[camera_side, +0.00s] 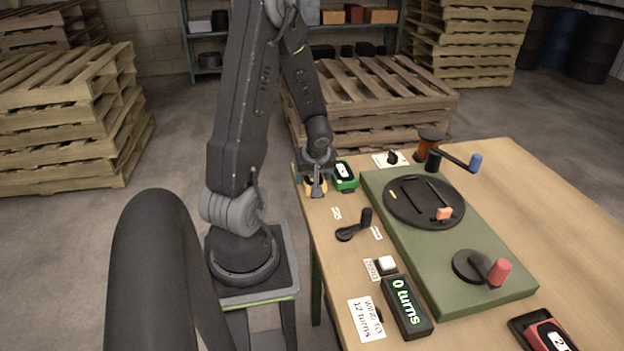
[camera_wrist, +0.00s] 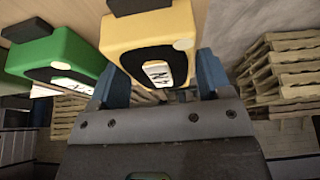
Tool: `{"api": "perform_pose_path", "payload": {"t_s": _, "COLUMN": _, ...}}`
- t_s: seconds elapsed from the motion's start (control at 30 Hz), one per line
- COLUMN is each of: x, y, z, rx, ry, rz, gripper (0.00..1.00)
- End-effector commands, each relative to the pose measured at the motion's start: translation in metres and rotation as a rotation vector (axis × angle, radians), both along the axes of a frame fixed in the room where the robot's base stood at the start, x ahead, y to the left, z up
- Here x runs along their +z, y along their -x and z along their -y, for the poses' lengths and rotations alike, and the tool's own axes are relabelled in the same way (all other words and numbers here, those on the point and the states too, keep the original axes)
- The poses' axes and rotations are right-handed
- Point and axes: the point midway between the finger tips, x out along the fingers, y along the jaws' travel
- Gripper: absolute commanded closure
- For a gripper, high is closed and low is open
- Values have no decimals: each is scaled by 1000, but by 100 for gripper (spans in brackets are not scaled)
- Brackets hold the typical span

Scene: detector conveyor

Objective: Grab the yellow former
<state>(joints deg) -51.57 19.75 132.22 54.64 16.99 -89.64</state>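The yellow former (camera_side: 315,186) sits at the table's far left corner, partly hidden behind my gripper (camera_side: 318,178). In the wrist view the yellow former (camera_wrist: 150,40) is a rounded block with a black panel, a white label and a dark piece on one end. The blue fingers of my gripper (camera_wrist: 163,82) stand at either side of its near end, very close to it. Whether both fingers press on it, I cannot tell. The former appears to rest on the table.
A green former (camera_side: 343,177) stands just right of the yellow one; it also shows in the wrist view (camera_wrist: 55,55). A red former (camera_side: 545,333) lies front right.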

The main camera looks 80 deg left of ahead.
Motion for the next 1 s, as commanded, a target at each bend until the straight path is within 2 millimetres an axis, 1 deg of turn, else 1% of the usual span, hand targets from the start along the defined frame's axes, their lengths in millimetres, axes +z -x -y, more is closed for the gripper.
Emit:
{"api": "perform_pose_path", "payload": {"t_s": 0.03, "x": 0, "y": 0, "z": 0, "rx": 0, "ry": 0, "rz": 0, "gripper": 33}}
{"api": "perform_pose_path", "payload": {"t_s": 0.3, "x": 0, "y": 0, "z": 0, "rx": 0, "ry": 0, "rz": 0, "gripper": 59}}
{"api": "perform_pose_path", "payload": {"t_s": 0.37, "x": 0, "y": 0, "z": 0, "rx": 0, "ry": 0, "rz": 0, "gripper": 65}}
{"api": "perform_pose_path", "payload": {"t_s": 0.4, "x": 1, "y": 0, "z": 0, "rx": 0, "ry": -1, "rz": 0, "gripper": 66}}
{"api": "perform_pose_path", "payload": {"t_s": 0.6, "x": 1, "y": 0, "z": 0, "rx": 1, "ry": -1, "rz": 0, "gripper": 66}}
{"api": "perform_pose_path", "payload": {"t_s": 0.73, "x": 8, "y": 0, "z": -1, "rx": 2, "ry": -4, "rz": 2, "gripper": 66}}
{"api": "perform_pose_path", "payload": {"t_s": 0.87, "x": 22, "y": 0, "z": -1, "rx": 5, "ry": -5, "rz": 3, "gripper": 66}}
{"api": "perform_pose_path", "payload": {"t_s": 1.0, "x": 47, "y": 0, "z": -1, "rx": 4, "ry": -8, "rz": 6, "gripper": 66}}
